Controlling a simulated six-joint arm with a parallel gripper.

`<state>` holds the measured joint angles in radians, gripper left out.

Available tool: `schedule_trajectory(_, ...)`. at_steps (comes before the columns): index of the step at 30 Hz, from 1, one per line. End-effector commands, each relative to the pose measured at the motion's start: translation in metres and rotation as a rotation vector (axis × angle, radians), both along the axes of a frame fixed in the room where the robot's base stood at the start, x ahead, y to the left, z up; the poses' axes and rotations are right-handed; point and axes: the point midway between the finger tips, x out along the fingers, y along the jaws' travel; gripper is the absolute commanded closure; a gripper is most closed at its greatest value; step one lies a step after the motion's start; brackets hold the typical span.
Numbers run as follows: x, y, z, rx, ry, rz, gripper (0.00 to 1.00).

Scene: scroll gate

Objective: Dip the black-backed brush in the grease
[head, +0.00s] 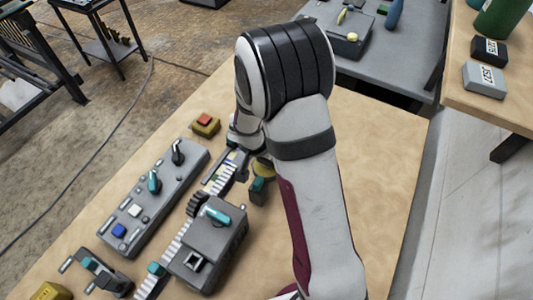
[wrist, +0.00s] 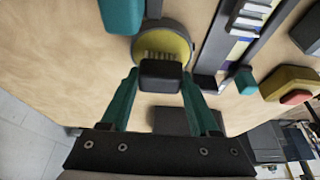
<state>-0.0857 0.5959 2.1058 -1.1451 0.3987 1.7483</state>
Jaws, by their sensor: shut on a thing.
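In the wrist view, my gripper (wrist: 160,88) has its two teal fingers shut on the black-backed brush (wrist: 162,75). The brush's black back faces the camera, and pale bristles seem to show just beyond it. The brush is over the near part of a round dish of yellow grease (wrist: 176,44) with a grey rim. I cannot tell whether the bristles touch the grease.
A dark block with a teal top (head: 257,187) stands close to the dish. A toothed rack (head: 178,240) and a grey gearbox (head: 209,245) are in front. A grey control panel (head: 155,200) and a red-topped yellow box (head: 205,124) are to the left. The table's right side is clear.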

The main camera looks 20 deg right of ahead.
Motion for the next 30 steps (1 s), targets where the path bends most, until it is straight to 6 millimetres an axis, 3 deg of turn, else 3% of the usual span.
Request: schedule_trajectory(30, 0.0003, -0.0001, -0.0083, -0.001, -0.001, 0.000, 0.83)
